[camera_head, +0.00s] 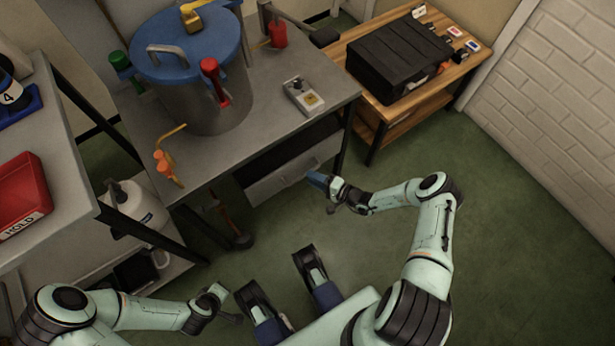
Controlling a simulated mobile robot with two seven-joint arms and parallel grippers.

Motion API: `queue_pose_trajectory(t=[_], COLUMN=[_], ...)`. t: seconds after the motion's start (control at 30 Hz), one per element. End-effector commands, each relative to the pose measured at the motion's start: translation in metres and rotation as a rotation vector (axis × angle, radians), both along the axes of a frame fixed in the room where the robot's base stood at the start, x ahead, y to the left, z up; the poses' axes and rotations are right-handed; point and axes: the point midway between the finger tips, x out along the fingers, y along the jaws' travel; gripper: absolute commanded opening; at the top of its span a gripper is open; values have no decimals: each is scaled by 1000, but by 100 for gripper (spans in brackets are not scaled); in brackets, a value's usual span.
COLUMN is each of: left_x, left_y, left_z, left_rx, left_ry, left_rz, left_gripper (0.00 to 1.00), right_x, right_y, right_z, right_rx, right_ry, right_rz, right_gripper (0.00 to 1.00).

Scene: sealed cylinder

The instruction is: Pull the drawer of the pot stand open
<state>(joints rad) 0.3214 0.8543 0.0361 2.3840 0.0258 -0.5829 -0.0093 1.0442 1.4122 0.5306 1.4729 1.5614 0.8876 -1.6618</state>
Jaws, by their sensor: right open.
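The pot stand (335,100) is a grey-topped metal table carrying a large steel pot (215,105) with a blue lid. Under its top is a dark gap, and below that the light grey front of the drawer (275,188). Whether the drawer stands slightly out is hard to tell. My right gripper (321,192) is open and empty, close to the right end of the drawer front; I cannot tell whether it touches. My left gripper (225,304) is low at the bottom left, away from the stand, and its fingers are too unclear to read.
A grey bench at the left holds a red box (22,192); a white jug (135,207) stands on a shelf below. A wooden table (430,95) with a black case (398,55) stands at the back right. Green floor (500,230) is clear at the right.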

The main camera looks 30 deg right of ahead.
Motion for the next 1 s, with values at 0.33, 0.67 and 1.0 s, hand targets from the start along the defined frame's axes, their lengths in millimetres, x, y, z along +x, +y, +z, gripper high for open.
queue_pose_trajectory(t=[0.33, 0.67, 1.0], left_x=[15, 15, 14], left_y=[8, 8, 7], left_z=[-9, -8, -8], left_rx=[19, 19, 18], left_ry=[-38, -38, -36], left_rz=[15, 15, 15], left_gripper=[0, 0, 0], right_x=[25, 25, 22], right_y=[13, 13, 10], right_z=[-6, -5, -5], right_rx=[0, 0, -1], right_ry=[1, 1, 2], right_rz=[1, 1, 0], right_gripper=[40, 8, 0])
